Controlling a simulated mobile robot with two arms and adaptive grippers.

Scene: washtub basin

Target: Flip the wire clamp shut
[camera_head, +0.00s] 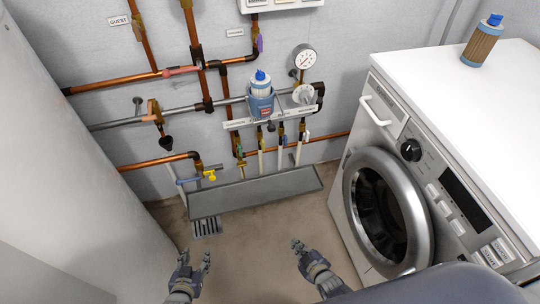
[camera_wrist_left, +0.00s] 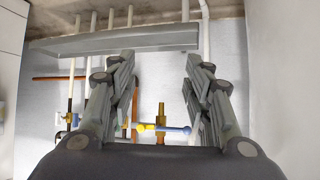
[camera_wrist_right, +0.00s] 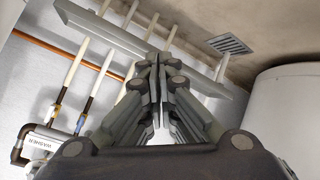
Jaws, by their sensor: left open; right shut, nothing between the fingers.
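The wire clamp is too small to make out with certainty; a thin dark loop shows at the housing's lower front. My left gripper (camera_head: 194,259) is open and empty, low over the floor, in front of and well below the housing. Its spread fingers show in the left wrist view (camera_wrist_left: 160,65). My right gripper (camera_head: 299,246) is shut and empty, further right at a similar height. Its fingers meet in the right wrist view (camera_wrist_right: 157,62). Neither gripper touches anything.
A long grey trough (camera_head: 256,192) runs below the pipes, between my grippers and the wall. A pressure gauge (camera_head: 304,57) and copper pipes crowd the housing.

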